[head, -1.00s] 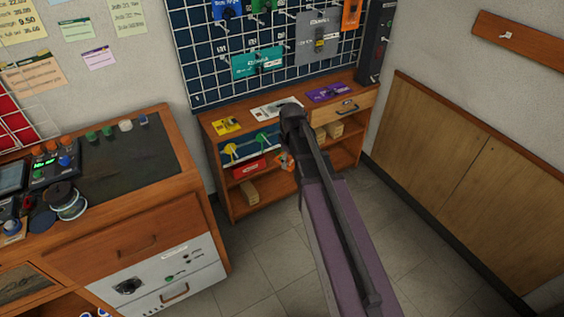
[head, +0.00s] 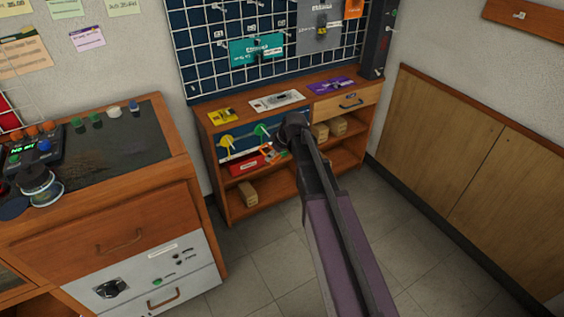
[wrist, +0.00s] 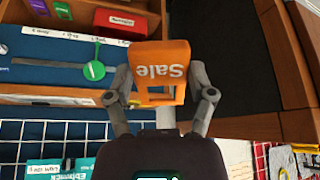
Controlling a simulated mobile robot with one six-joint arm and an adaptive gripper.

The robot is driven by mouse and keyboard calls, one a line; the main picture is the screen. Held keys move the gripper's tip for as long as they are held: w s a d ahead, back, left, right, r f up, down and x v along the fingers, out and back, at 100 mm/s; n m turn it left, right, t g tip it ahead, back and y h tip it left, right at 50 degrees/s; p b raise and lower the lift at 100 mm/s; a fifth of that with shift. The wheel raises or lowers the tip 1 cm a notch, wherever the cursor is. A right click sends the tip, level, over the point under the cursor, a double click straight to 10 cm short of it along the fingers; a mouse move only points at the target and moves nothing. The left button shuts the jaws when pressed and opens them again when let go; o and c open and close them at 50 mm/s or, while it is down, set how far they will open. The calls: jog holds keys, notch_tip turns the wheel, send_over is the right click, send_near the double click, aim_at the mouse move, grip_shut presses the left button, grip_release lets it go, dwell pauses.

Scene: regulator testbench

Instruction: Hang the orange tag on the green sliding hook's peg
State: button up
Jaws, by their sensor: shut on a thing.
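The orange tag (wrist: 162,62) reads "Sale", upside down in the wrist view, and has a rectangular opening near my palm. My gripper (wrist: 165,92) is shut on it, with one finger at each side. The tag also shows in the head view (head: 270,154), partly hidden by my gripper (head: 282,144). The green sliding hook (wrist: 95,70) has a round green end on a thin stem over the blue panel, left of the tag in the wrist view. In the head view the green hook (head: 262,131) is just above and left of the tag. The two look apart.
A yellow hook (head: 227,142) is on the same blue panel, left of the green one. A red box (head: 246,164) sits on the shelf below, and wooden blocks (head: 338,126) sit to the right. The wire grid (head: 215,70) rises behind the bench top.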

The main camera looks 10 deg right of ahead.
jog(key=w+d+f+m+t+b, duration=0.2)
jog(key=w+f+t+b, duration=0.3)
jog(key=b, duration=0.7)
jog(key=w+d+f+m+t+y+b, duration=0.1)
jog(key=w+f+t+b, duration=0.4)
jog(key=b, duration=0.7)
jog(key=w+d+f+m, duration=0.1)
jog(key=w+d+f, duration=0.1)
jog(key=w, duration=0.2)
jog(key=shift+d+f+t, duration=0.15)
jog(key=shift+f+t, duration=0.1)
jog(key=shift+t, duration=0.05)
jog(key=shift+w, duration=0.1)
jog(key=b+x, duration=0.1)
jog(key=x, duration=0.8)
jog(key=shift+w+a+r, duration=0.25)
jog(key=shift+r, duration=0.1)
dwell(0.4)
jog(key=shift+w, duration=0.1)
dwell(0.6)
jog(key=o, duration=1)
